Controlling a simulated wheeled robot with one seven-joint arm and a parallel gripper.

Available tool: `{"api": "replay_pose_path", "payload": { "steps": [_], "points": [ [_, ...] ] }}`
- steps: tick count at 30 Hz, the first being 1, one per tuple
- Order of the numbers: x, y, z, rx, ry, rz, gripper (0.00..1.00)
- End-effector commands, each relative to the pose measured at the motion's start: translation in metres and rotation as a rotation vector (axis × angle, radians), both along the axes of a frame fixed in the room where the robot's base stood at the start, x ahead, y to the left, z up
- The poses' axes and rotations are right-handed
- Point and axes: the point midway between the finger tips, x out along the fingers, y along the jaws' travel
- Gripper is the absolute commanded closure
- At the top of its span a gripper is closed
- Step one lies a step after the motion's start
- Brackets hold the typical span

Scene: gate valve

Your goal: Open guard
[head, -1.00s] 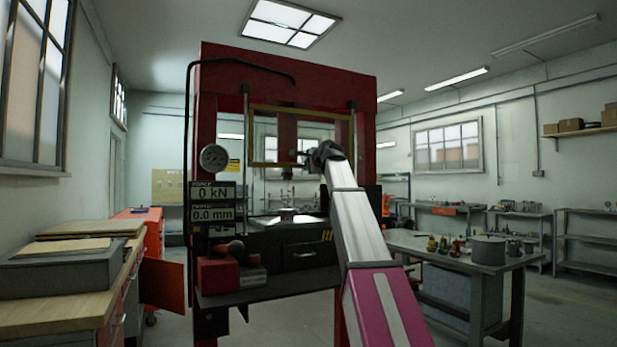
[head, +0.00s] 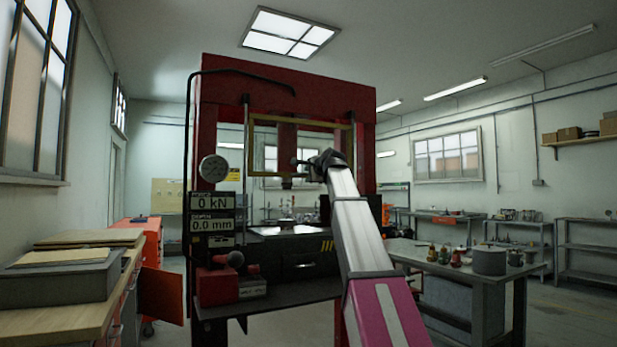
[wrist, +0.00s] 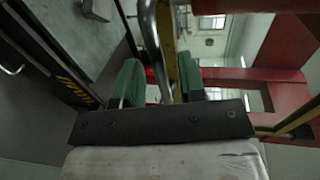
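The guard (head: 264,174) is a yellow-framed clear panel on the front of the red press. It sits between two dark vertical rods, across the upper part of the press opening, with open space below it. My gripper (head: 308,164) is at the lower right part of the guard. In the wrist view, my gripper's two green finger pads (wrist: 161,82) stand apart on either side of a grey metal handle bar (wrist: 158,45). A narrow gap shows beside the bar. The guard's yellow frame (wrist: 185,68) runs just behind the bar.
The red press frame (head: 290,80) surrounds the guard. A gauge (head: 214,168) and displays (head: 212,202) are on its left. A wooden-topped bench (head: 60,315) stands at the left. A metal table (head: 430,258) with bottles and a pot stands at the right.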

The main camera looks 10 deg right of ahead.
Motion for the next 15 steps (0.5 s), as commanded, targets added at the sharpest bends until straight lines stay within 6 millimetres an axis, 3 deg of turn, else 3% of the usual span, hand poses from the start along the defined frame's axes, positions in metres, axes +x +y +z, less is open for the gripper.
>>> {"api": "replay_pose_path", "payload": {
  "steps": [15],
  "points": [
    [-0.082, -0.026, 0.017, 0.000, -0.001, 0.000, 0.63]
  ]
}}
